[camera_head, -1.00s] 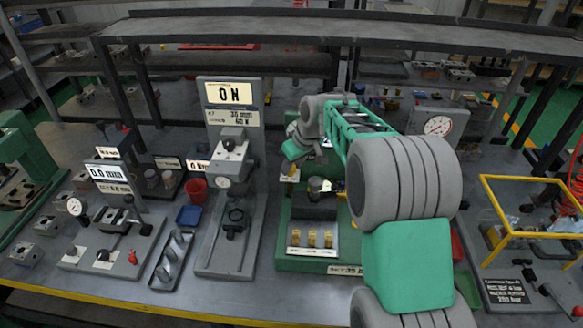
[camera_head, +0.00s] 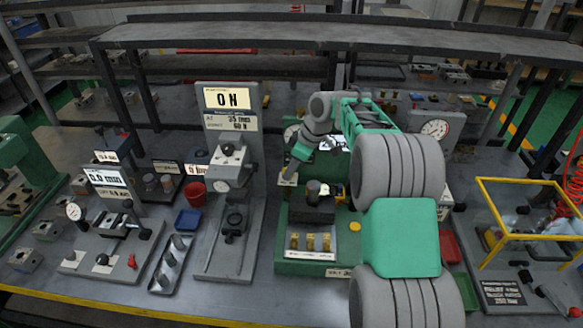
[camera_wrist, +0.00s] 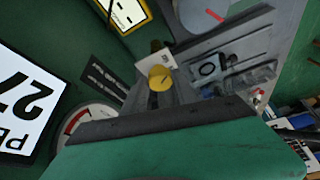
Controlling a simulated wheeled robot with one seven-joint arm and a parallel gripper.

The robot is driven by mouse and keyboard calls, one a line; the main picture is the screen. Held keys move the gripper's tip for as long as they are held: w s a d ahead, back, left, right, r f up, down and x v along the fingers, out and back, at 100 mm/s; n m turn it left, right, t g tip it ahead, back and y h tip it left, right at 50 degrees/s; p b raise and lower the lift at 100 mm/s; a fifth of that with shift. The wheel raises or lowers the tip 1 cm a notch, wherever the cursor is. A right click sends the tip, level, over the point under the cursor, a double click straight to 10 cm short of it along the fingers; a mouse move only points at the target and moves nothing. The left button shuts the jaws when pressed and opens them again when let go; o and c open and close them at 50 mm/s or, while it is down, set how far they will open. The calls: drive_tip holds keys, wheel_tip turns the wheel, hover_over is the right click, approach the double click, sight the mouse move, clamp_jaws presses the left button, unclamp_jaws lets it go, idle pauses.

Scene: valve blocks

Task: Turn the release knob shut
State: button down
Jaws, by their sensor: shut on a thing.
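The release knob (camera_wrist: 160,76), a small yellow knob with a dark line on its face, stands beside a white label in the wrist view. In the head view, my gripper (camera_head: 291,170) reaches down and left to the back left of the green station (camera_head: 305,269), by a small white label. My gripper is shut on the knob; its fingertips and their contact with it are hard to make out. A green, dark-edged part of my gripper fills the bottom of the wrist view. A dial gauge (camera_wrist: 88,118) and a white display (camera_wrist: 25,95) lie to the left there.
A grey force stand (camera_head: 228,110) reading 0 N stands close left of my gripper. The station's front tray holds several brass parts (camera_head: 310,242). A yellow button (camera_head: 355,226) is right of them. A yellow frame (camera_head: 487,205) stands at the right. A shelf (camera_head: 330,30) spans the back.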

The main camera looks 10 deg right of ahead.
drive_tip(key=c, duration=1)
unclamp_jaws()
drive_tip(key=v, duration=0.7)
drive_tip(key=shift+r, duration=0.35)
drive_tip(key=shift+s+d, duration=0.15)
